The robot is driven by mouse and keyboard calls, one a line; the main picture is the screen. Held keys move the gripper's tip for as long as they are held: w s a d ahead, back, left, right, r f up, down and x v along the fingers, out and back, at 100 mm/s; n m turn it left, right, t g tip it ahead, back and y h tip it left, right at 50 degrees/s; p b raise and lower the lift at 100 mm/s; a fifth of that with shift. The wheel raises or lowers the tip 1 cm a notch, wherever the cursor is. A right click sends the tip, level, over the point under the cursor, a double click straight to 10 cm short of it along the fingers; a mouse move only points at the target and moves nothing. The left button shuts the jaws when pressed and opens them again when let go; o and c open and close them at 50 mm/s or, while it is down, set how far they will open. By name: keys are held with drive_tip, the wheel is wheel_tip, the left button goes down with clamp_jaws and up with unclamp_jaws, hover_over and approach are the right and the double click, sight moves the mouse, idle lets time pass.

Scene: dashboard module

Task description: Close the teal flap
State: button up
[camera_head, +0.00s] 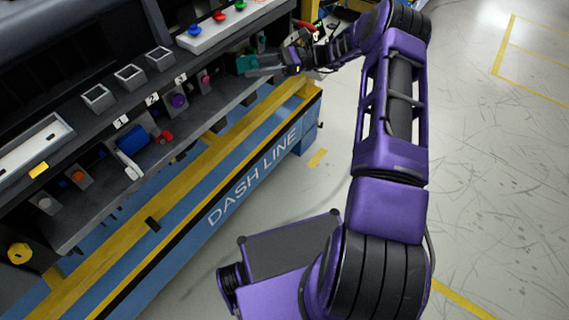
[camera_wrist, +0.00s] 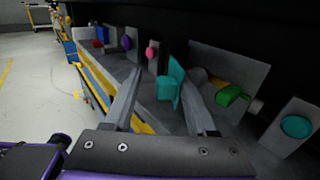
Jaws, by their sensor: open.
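The teal flap (camera_wrist: 176,72) stands out from the dashboard front in the wrist view, with a teal block-like part at its lower left. It also shows as a small teal patch (camera_head: 246,62) in the head view, partly hidden by my gripper. My gripper (camera_wrist: 161,82) is open and empty. Its two fingers point toward the dashboard, and the flap appears between and beyond their tips. I cannot tell whether a finger touches it. In the head view my gripper (camera_head: 250,71) is at the far end of the dashboard shelf.
A teal round knob (camera_wrist: 296,126) and a green part (camera_wrist: 229,96) are to the right in the wrist view. A purple knob (camera_wrist: 127,42) and a pink knob (camera_wrist: 150,53) are to the left. A blue and yellow bench (camera_head: 250,165) runs below; open floor (camera_head: 490,170) lies right.

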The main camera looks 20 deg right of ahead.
drive_tip(key=s+a+m+t+h+p, duration=0.35)
drive_tip(key=m+t+h+p, duration=0.4)
drive_tip(key=m+t, duration=0.5)
drive_tip(key=s+d+n+t, duration=0.2)
drive_tip(key=s+d, duration=0.8)
drive_tip(key=s, duration=0.5)
drive_tip(key=s+a+f+n+g, duration=0.4)
drive_tip(key=s+a+f+g, duration=0.3)
drive_tip(key=s+f+g, duration=0.2)
drive_tip(key=shift+s+b, duration=0.15)
drive_tip(key=shift+b, duration=0.2)
drive_tip(key=shift+d+r+y, duration=0.1)
drive_tip(key=shift+d+y, duration=0.05)
drive_tip(key=shift+y, duration=0.2)
